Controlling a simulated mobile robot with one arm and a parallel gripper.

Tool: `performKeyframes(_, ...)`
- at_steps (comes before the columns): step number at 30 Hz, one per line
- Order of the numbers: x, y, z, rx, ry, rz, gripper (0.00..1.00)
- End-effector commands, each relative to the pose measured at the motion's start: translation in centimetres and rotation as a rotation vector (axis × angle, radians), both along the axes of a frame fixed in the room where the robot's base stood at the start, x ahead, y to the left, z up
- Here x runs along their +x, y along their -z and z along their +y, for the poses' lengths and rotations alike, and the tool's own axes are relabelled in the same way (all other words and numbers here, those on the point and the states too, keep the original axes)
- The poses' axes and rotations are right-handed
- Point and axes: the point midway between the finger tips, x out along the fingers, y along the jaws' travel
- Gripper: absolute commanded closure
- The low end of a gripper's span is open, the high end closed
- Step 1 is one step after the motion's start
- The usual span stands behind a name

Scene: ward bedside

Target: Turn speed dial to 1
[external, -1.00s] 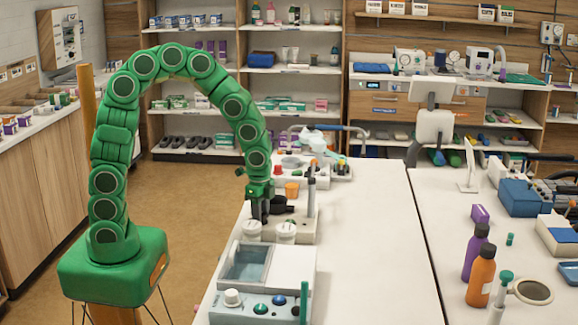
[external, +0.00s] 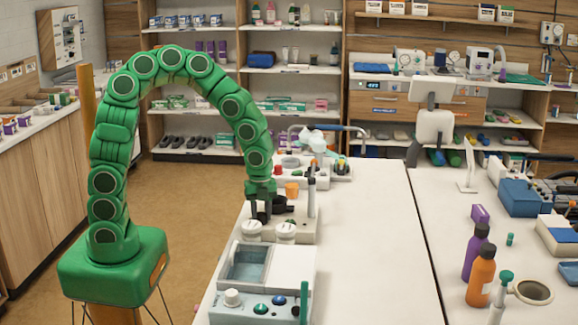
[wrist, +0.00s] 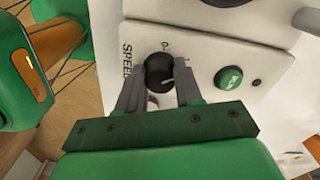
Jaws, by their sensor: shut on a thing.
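The speed dial (wrist: 159,73) is a round black knob with a white pointer line, on a pale panel (wrist: 205,55) marked "SPEED". A "0" mark shows just above the knob, and the pointer line is turned to the lower right, away from it. My gripper (wrist: 159,92) has one grey finger on each side of the knob and is shut on it. In the external view my gripper (external: 263,215) points down at the white device on the bench. The dial itself cannot be made out there. The "1" mark is not readable in either view.
A green button (wrist: 229,78) and a small dark knob sit right of the dial.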

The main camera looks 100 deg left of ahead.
Motion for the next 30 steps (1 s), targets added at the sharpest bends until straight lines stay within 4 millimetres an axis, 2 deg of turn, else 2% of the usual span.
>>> performKeyframes(9,-0.17,0.13,0.14,0.002,0.080,0.006,0.95)
performKeyframes(22,-0.16,0.14,0.19,0.003,0.087,0.006,0.95)
performKeyframes(23,-0.16,0.14,0.19,0.003,0.087,0.006,0.62)
performKeyframes(27,-0.11,0.11,0.14,0.001,0.087,0.005,0.41)
performKeyframes(30,-0.07,0.08,0.11,0.001,0.086,0.004,0.40)
